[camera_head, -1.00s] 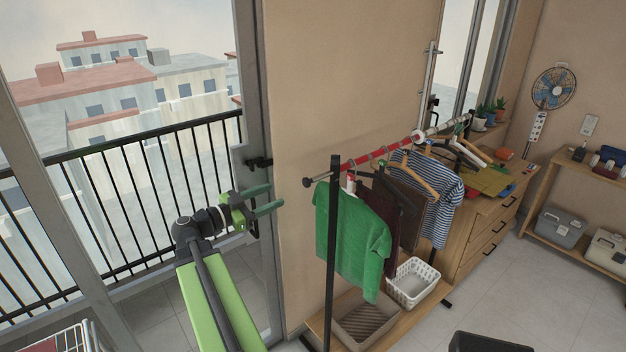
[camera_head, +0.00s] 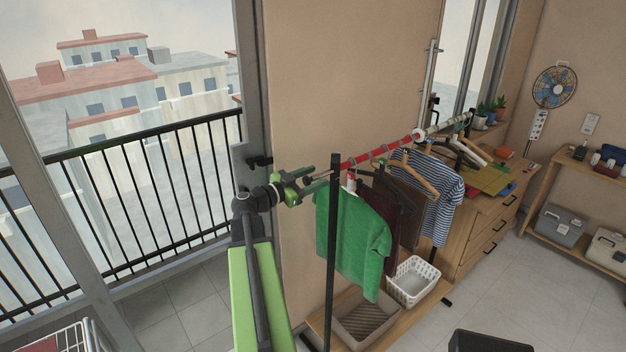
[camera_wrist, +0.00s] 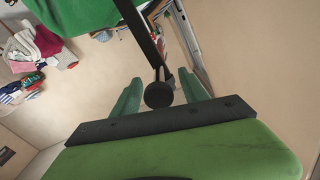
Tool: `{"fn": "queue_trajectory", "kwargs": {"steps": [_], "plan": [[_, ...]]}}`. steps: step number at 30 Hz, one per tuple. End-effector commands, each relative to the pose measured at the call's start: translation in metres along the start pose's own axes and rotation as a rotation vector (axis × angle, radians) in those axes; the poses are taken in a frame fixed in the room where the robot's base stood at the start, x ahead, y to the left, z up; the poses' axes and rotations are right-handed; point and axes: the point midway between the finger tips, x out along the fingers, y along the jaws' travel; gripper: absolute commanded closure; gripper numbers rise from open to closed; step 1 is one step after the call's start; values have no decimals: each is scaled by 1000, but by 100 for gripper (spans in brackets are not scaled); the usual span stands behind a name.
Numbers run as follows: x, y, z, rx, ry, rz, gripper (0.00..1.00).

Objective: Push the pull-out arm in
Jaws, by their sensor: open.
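The pull-out arm appears to be the red rod (camera_head: 385,149) of the clothes rack in the head view. It runs from a white collar (camera_head: 420,134) to the rack's near black post. Its black end knob shows in the wrist view (camera_wrist: 158,96), between my two green fingers. My gripper (camera_head: 318,181) is open around the knob's end of the rod, just left of the post. In the head view my gripper hides the knob. I cannot tell whether my palm touches the knob.
A green shirt (camera_head: 352,235), dark garments and a striped shirt (camera_head: 440,200) hang along the rack. A black post (camera_head: 332,260) stands beside my gripper. A plain wall (camera_head: 340,80) is behind, and a window frame with balcony railing (camera_head: 190,180) is at left.

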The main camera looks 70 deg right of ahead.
Motion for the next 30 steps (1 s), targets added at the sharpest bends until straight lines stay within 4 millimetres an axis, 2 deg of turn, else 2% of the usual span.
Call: {"fn": "queue_trajectory", "kwargs": {"steps": [2, 14, 30], "plan": [[0, 0, 0, 0, 0, 0, 48], [0, 0, 0, 0, 1, 0, 99], [0, -1, -1, -1, 2, -2, 100]]}}
